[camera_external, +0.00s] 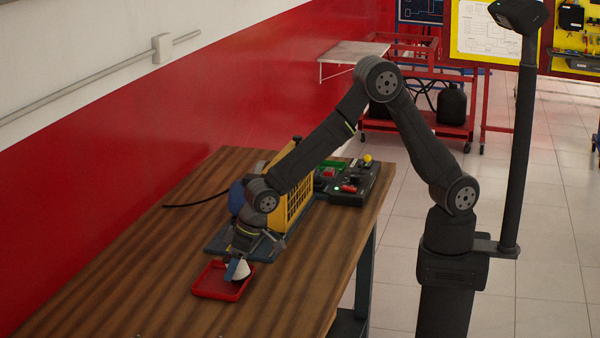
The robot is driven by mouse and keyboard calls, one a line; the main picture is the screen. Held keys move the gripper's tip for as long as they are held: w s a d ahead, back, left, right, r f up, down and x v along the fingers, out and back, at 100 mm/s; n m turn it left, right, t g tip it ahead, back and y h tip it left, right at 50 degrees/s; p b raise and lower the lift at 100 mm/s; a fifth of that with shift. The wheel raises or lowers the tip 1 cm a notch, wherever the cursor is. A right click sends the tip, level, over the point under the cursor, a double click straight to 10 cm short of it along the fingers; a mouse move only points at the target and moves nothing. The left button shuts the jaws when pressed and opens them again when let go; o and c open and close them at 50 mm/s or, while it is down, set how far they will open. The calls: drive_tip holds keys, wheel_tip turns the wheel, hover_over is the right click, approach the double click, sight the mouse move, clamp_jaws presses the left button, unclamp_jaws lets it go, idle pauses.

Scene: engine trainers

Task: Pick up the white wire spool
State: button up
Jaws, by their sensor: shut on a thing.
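The white wire spool (239,270) is at my gripper (236,272), over the right back part of a small red tray (213,282). My gripper points down and is shut on the spool, with a blue finger part in front of it. The fingers cover part of the spool. From this view I cannot tell whether the spool touches the tray floor or is held just above it.
A yellow caged machine (297,204) on a blue-grey base stands behind the tray. A black control box (351,186) with coloured knobs sits at the table's back right. The wooden table (125,250) is clear left of the tray. A black cable lies at the back left.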

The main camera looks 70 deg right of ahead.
drive_tip(key=shift+r, duration=0.45)
drive_tip(key=r, duration=0.3)
drive_tip(key=shift+w+d+r, duration=0.1)
drive_tip(key=shift+d+r, duration=0.3)
drive_tip(key=w+d+r+n+t+y, duration=0.2)
drive_tip(key=w+d+r+n+y, duration=0.1)
drive_tip(key=d+r, duration=0.3)
drive_tip(key=shift+d+n+t, duration=0.4)
drive_tip(key=shift+d+n, duration=0.4)
hover_over(220, 283)
wheel_tip(220, 283, down, 7)
drive_tip(key=shift+d+r, duration=0.1)
drive_tip(key=shift+f, duration=2.05)
